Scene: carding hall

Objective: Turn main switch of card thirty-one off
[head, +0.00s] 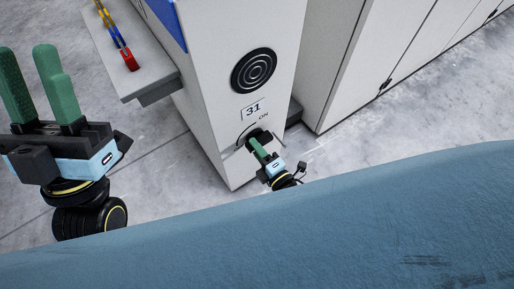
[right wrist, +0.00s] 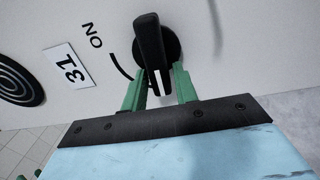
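The main switch is a black rotary knob with a bar handle, seen in the right wrist view (right wrist: 150,42), on the white end panel of the machine (head: 222,90). The number plate "31" (head: 253,109) is above it, with an "ON" mark beside a curved black line. My right gripper (head: 257,145) is at the switch. In the right wrist view its green fingers (right wrist: 160,82) stand apart on either side of the handle's end, with small gaps showing. The switch is partly hidden by the gripper in the head view. My left gripper (head: 30,68) is open and empty, away at the left.
A grey shelf (head: 128,62) with red, blue and yellow items (head: 120,42) juts out left of the panel. A round black ringed disc (head: 254,70) is above the number plate. White cabinets (head: 345,60) stand to the right. Concrete floor is clear around the machine.

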